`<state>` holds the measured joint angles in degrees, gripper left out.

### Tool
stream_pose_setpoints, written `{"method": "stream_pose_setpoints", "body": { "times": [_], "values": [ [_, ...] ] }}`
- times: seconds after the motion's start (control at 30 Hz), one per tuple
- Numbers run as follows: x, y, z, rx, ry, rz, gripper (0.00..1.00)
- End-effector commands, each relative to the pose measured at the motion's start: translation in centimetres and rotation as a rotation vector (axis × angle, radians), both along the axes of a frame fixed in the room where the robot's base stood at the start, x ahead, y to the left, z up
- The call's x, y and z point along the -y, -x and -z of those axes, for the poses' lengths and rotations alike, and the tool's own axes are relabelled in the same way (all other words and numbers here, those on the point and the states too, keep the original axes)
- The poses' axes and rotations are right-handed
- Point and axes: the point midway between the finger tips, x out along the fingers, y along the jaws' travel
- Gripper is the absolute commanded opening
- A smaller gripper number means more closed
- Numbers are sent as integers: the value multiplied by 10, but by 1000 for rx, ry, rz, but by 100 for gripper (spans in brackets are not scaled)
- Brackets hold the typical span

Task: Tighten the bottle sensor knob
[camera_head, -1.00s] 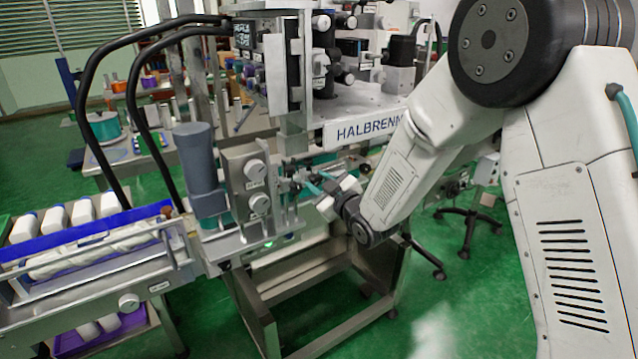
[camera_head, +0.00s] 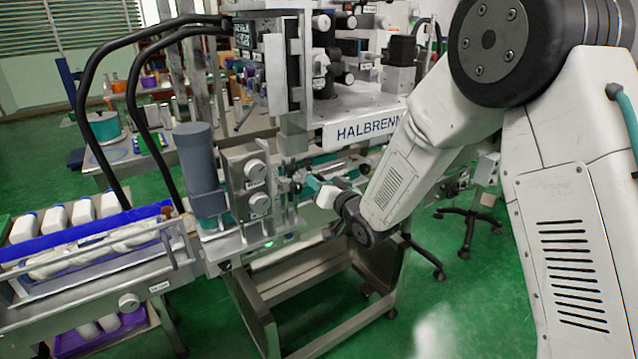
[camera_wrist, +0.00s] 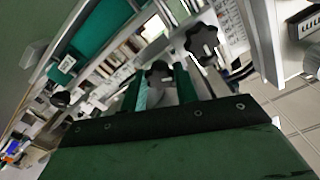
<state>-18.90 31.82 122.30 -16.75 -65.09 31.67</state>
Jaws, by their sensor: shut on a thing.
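My gripper (camera_head: 308,183) is at the front of the labelling machine, beside the conveyor, with its teal fingers pointing left into the mechanism. In the wrist view its two fingers (camera_wrist: 163,90) stand on either side of a small dark knob (camera_wrist: 158,73), which I take to be the bottle sensor knob, and they are shut on it. The sensor body behind it is not clear. A second, star-shaped black knob (camera_wrist: 202,41) shows beyond the fingers to the right, apart from them. In the head view the held knob is too small and covered to make out.
Two grey round dials on a box (camera_head: 256,186) and a grey motor cylinder (camera_head: 198,155) stand just left of my gripper. The white HALBRENN plate (camera_head: 362,130) is above it. White bottles (camera_head: 82,208) stand at the conveyor's left.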

Motion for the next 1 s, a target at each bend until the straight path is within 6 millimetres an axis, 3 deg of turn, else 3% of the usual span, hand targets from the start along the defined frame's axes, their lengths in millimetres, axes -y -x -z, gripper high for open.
{"method": "stream_pose_setpoints", "body": {
  "times": [1.0],
  "values": [
    [1, 0, 1, -524, -773, 1, 7]
  ]
}}
